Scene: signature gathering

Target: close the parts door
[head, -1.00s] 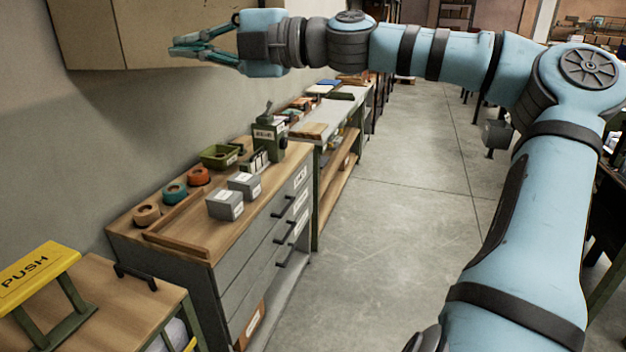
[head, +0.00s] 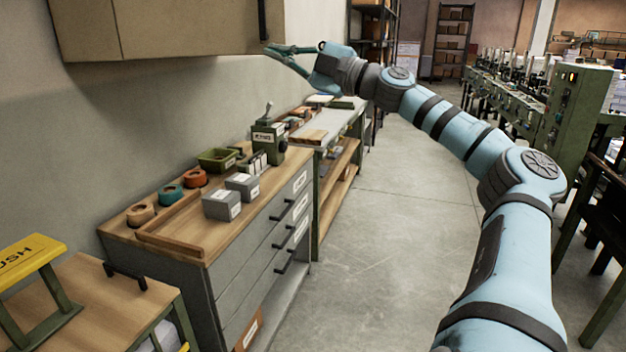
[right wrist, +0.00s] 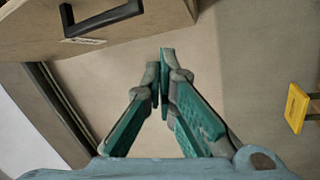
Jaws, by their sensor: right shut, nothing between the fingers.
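A tan wall cabinet (head: 190,28) hangs at the top left of the head view. Its front panel carries a black bar handle (head: 262,20) near the far edge; I take this panel for the parts door. I cannot tell whether it stands ajar. The handle also shows at the upper left of the right wrist view (right wrist: 100,22). My right gripper (head: 268,48) is shut and empty, its tips near the panel's lower far corner. In the right wrist view its fingertips (right wrist: 164,56) meet beside the panel, apart from the handle. My left gripper is not in view.
Below stands a drawer cabinet (head: 245,275) with grey boxes (head: 222,205), tape rolls and a green bin (head: 217,160) on top. A yellow PUSH bar (head: 28,262) is at the lower left. The aisle floor (head: 390,260) is clear. A green machine (head: 575,110) stands at the right.

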